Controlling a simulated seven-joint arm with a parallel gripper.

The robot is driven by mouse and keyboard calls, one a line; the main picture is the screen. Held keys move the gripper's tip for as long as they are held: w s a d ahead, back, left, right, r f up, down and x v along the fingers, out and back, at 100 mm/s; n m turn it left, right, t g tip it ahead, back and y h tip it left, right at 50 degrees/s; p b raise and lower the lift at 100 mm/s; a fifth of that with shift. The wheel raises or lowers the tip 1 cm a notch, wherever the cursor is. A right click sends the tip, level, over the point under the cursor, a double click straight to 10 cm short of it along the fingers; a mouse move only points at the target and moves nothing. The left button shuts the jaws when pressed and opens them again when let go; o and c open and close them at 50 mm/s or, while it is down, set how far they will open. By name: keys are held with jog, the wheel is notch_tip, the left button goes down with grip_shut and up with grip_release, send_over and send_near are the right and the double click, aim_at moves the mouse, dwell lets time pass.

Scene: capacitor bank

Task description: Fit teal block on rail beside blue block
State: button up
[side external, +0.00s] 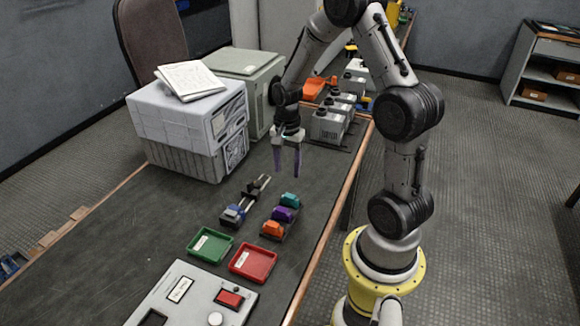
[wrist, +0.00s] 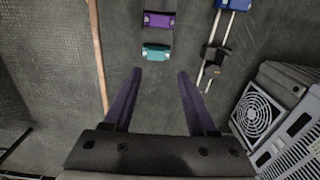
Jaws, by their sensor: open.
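The teal block (side external: 289,200) sits at the far end of a dark holder, in line with a purple block (side external: 283,215) and an orange block (side external: 272,229). The teal block (wrist: 156,52) also shows in the wrist view, ahead of my fingertips. The rail (side external: 251,196) runs to the left of that row, and the blue block (side external: 233,213) is on its near end. In the wrist view the blue block (wrist: 234,4) is cut by the top edge. My gripper (side external: 287,174) is open and empty, pointing down above the table beyond the teal block.
Green tray (side external: 209,245) and red tray (side external: 253,262) lie nearer the camera, before a control box (side external: 190,297). A white-grey box unit (side external: 190,120) stands left of my gripper. Grey capacitor-like units (side external: 328,126) stand behind it. Bare table surrounds the rail.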

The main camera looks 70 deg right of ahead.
aim_at(290, 196)
jog(key=shift+s+d+f, duration=0.15)
jog(key=shift+f, duration=2.2)
jog(key=shift+s+d+f, duration=0.1)
jog(key=shift+s+f, duration=0.05)
jog(key=shift+f, duration=2.2)
grip_shut()
jog(key=shift+r, duration=3.55)
